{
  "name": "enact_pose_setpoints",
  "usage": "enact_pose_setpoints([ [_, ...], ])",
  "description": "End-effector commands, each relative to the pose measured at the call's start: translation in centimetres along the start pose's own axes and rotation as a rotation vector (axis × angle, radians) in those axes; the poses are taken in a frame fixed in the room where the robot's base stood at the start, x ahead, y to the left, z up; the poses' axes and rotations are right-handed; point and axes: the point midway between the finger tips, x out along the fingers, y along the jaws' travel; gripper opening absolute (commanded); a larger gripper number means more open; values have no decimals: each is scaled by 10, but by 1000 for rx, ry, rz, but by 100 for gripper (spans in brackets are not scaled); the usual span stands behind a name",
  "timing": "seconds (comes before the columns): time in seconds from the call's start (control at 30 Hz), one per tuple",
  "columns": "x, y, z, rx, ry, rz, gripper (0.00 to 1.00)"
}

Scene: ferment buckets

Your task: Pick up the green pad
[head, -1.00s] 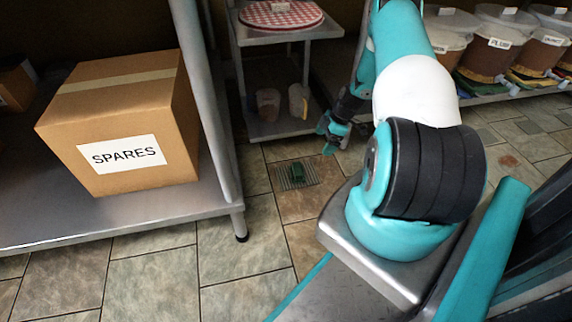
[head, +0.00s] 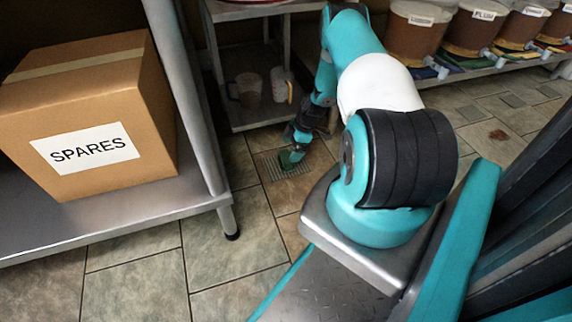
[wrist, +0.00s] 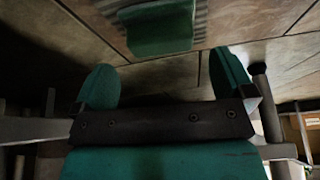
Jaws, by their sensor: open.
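The green pad (wrist: 160,28) lies on a slatted floor drain (wrist: 201,18), at the top middle of the wrist view.
A metal shelf (head: 125,226) with a SPARES box (head: 90,118) stands at left. A low rack (head: 268,115) holding two jugs (head: 247,90) is behind the drain. Labelled buckets (head: 475,32) stand on a rack at the upper right. Tiled floor around the drain is clear.

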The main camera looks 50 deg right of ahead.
Motion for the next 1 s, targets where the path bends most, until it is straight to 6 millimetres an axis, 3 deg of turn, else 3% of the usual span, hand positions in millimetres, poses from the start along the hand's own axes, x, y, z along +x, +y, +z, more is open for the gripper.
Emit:
enact_pose_setpoints([
  [0.4,51,0,0,-2,0,0,100],
  [0.67,50,0,-2,0,0,0,100],
  [0.87,50,0,-2,0,0,0,56],
  [1.0,50,0,-2,0,0,0,56],
])
